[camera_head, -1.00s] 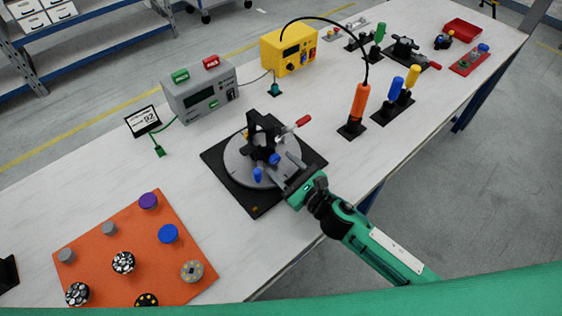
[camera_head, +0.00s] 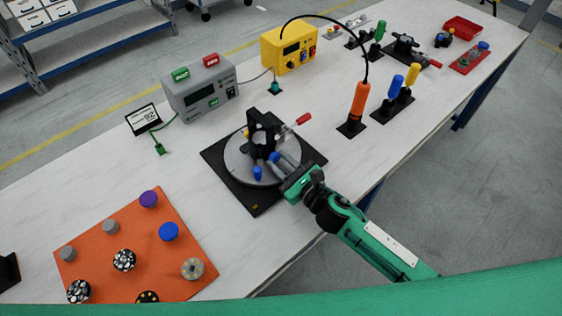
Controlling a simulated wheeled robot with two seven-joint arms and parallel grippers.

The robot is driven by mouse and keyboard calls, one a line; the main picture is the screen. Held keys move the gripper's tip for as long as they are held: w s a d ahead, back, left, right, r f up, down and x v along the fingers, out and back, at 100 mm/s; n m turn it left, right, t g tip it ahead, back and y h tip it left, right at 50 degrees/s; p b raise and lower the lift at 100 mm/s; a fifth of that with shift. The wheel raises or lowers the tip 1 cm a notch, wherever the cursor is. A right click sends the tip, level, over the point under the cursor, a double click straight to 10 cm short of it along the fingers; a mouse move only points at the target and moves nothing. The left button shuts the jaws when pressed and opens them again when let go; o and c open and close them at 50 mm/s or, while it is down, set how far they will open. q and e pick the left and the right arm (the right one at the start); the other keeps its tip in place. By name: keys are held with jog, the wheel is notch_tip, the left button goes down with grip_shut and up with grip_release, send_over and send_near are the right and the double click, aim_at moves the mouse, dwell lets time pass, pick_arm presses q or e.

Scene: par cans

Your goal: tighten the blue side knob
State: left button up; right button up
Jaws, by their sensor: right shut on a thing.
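A black fixture (camera_head: 259,133) stands on a round grey turntable (camera_head: 236,162) over a black square base plate. It has a blue side knob (camera_head: 274,157) on the side facing my right arm. A second blue knob (camera_head: 257,173) sits lower, to the left of it. My right gripper (camera_head: 279,164) reaches in from the lower right. Its fingers are shut on the blue side knob and partly hide it. My left gripper is not in view.
An orange board (camera_head: 130,232) with several round parts lies at the left. A grey meter box (camera_head: 201,91) stands behind.

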jog(key=shift+r+m, duration=0.1)
jog(key=shift+m, duration=0.7)
jog(key=shift+m+p, duration=0.35)
jog(key=shift+m, duration=1.35)
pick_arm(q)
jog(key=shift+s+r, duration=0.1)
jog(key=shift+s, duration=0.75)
pick_arm(e)
jog(key=shift+m, duration=0.6)
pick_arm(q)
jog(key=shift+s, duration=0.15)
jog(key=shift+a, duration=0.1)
pick_arm(e)
jog(key=o, duration=1)
jog(key=shift+d, duration=0.1)
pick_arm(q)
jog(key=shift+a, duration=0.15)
